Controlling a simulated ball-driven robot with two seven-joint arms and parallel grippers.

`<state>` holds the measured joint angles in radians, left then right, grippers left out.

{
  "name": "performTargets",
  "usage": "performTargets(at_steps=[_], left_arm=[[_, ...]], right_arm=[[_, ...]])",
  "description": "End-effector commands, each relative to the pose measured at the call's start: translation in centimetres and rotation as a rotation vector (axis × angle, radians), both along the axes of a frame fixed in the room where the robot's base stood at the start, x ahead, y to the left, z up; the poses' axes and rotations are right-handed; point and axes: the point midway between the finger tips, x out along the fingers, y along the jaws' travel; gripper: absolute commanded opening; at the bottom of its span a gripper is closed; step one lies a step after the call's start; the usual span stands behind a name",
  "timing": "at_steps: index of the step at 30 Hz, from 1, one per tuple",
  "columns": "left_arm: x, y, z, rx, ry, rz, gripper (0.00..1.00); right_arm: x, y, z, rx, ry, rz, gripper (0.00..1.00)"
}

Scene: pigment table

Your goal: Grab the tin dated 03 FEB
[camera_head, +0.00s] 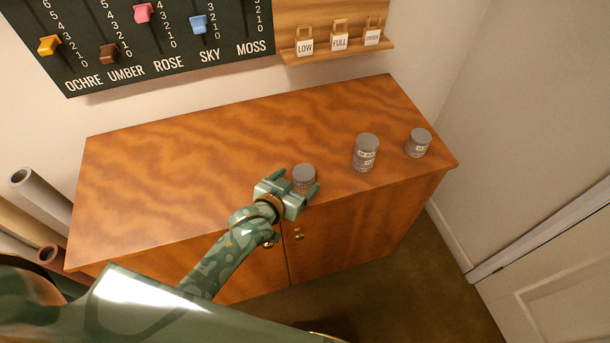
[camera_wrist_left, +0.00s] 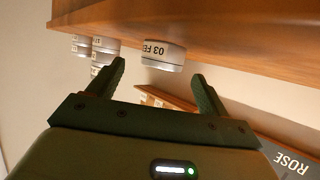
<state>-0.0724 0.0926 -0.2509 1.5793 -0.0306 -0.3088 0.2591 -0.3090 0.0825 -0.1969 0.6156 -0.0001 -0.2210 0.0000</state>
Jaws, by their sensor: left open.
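A small grey-lidded tin (camera_head: 304,174) stands upright near the front edge of the wooden cabinet top. In the left wrist view, which is upside down, the same tin (camera_wrist_left: 164,57) shows a white label reading "03 FE", with the rest out of sight. My left gripper (camera_head: 298,181) is open at the tin, with one finger on each side of it. In the left wrist view, the tin appears between and beyond the open fingers of the left gripper (camera_wrist_left: 158,70), and no closed grip shows. My right gripper is not in view.
A taller stack of grey tins (camera_head: 365,153) and a shorter one (camera_head: 418,143) stand to the right on the cabinet top (camera_head: 170,180). The left part of the top is clear. A dark slider board (camera_head: 165,35) and a tag shelf (camera_head: 340,52) hang behind.

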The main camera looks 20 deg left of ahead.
Motion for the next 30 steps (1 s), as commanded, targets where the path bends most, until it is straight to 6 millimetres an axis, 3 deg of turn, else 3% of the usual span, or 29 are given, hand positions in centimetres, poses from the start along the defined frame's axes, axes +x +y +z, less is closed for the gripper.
performTargets(at_steps=[12,20,21,26,30], left_arm=[[4.7,-0.7,-2.5,0.0,0.001,-0.001,0.79],[5.2,-0.8,-2.4,0.0,0.001,-0.001,0.79],[5.2,-0.8,-2.4,0.0,0.001,-0.001,0.76],[5.1,-0.8,-2.4,0.001,0.001,-0.001,0.31],[5.1,-0.8,-2.4,0.0,0.001,-0.001,0.29]], right_arm=[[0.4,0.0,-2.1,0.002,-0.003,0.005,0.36],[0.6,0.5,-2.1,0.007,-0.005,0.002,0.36],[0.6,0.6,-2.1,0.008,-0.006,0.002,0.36],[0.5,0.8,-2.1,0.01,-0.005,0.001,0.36],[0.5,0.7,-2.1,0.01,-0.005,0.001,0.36]])
